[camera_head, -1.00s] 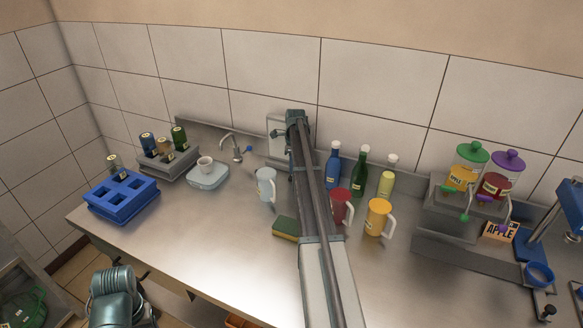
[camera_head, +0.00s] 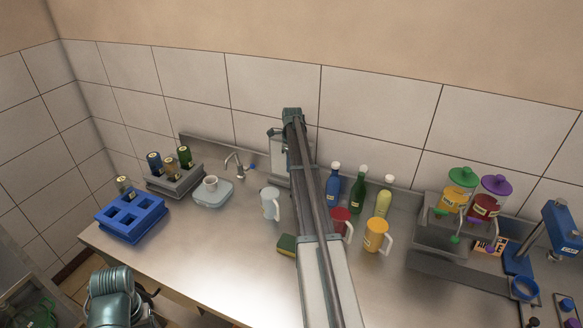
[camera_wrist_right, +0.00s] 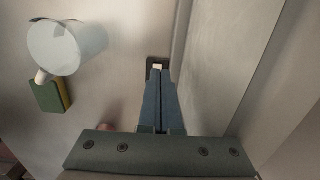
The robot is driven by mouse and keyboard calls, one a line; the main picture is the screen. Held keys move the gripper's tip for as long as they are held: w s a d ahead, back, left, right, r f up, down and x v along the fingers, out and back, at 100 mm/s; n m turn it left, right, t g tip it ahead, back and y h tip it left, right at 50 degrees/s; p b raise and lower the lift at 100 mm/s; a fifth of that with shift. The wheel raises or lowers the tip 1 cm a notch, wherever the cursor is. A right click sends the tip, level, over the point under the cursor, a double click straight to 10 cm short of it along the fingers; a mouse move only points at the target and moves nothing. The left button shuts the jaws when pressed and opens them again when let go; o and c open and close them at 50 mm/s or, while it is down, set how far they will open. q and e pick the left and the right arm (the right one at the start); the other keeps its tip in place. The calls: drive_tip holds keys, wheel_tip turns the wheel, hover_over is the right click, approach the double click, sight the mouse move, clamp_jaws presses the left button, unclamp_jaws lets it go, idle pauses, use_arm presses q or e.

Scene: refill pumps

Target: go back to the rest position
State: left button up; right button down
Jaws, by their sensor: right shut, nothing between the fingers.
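My right arm (camera_head: 312,195) reaches up the middle of the head view, over the counter to the back wall. Its gripper is hidden there by the arm. In the right wrist view my right gripper (camera_wrist_right: 160,100) is shut and empty, its blue fingers together. Its tips are by a small dark fixture with a pale top (camera_wrist_right: 157,66), and I cannot tell whether they touch. My left arm (camera_head: 112,298) shows at the lower left of the head view; its fingers are not in view.
A pale blue pitcher (camera_head: 270,204) and a sponge (camera_head: 287,245) stand left of my right arm. Bottles (camera_head: 358,190), a red mug (camera_head: 342,222) and a yellow mug (camera_head: 377,236) are close on its right. A blue crate (camera_head: 132,217) and drink dispensers (camera_head: 462,200) stand farther out. The counter's left front is bare.

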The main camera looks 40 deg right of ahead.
use_arm(q)
wheel_tip(320, 180, up, 4)
drive_tip(key=p, duration=0.3)
use_arm(e)
drive_tip(key=r, duration=0.2)
drive_tip(key=w+r, duration=0.1)
drive_tip(key=r, duration=0.1)
drive_tip(key=shift+a, duration=0.3)
drive_tip(key=s+a+f+n+b, duration=0.1)
drive_tip(key=s+a+n, duration=0.3)
drive_tip(key=a, duration=0.8)
drive_tip(key=s+a+f+n+b, duration=0.1)
drive_tip(key=s+a+n+b, duration=0.1)
drive_tip(key=a+n, duration=0.75)
drive_tip(key=s+a+f+n+b, duration=0.1)
drive_tip(key=s+a+f+n, duration=0.15)
drive_tip(key=a, duration=1.15)
use_arm(q)
wheel_tip(320, 180, down, 7)
drive_tip(key=b, duration=0.3)
use_arm(e)
drive_tip(key=s+a+f+n+h, duration=0.1)
drive_tip(key=s+a+f+n, duration=0.1)
drive_tip(key=s+a+n, duration=1.6)
drive_tip(key=s+a, duration=0.2)
drive_tip(key=s, duration=0.3)
drive_tip(key=shift+a+f+g, duration=0.15)
drive_tip(key=shift+f+g, duration=0.05)
drive_tip(key=shift+g, duration=0.2)
